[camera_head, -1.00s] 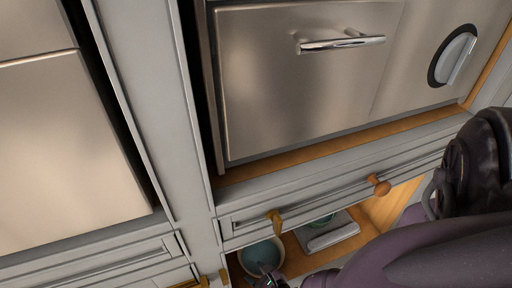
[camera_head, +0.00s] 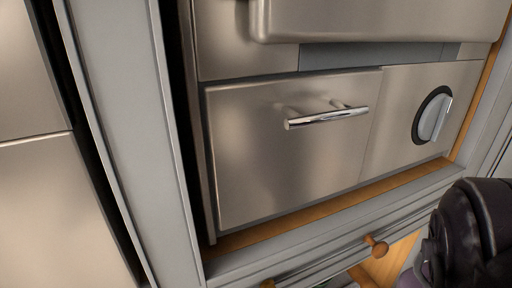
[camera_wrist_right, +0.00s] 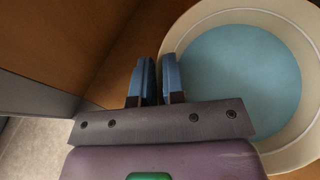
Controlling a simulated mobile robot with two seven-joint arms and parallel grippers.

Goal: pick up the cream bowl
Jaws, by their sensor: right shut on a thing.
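The cream bowl (camera_wrist_right: 240,75) fills the right side of the right wrist view. It has a wide cream rim and a pale blue inside, and part of it is cut off by the picture's edge. My right gripper (camera_wrist_right: 157,75) has its two blue fingers on either side of the bowl's near-left wall and is shut on it. The head view does not show the bowl or this gripper; only part of my right arm is there at the lower right. My left gripper is in neither view.
In the wrist view, a brown wooden panel (camera_wrist_right: 90,35) stands close left of the gripper. In the head view, a steel appliance front with a bar handle (camera_head: 327,117) and a round knob (camera_head: 432,117) sits above a grey drawer with a wooden knob (camera_head: 375,246).

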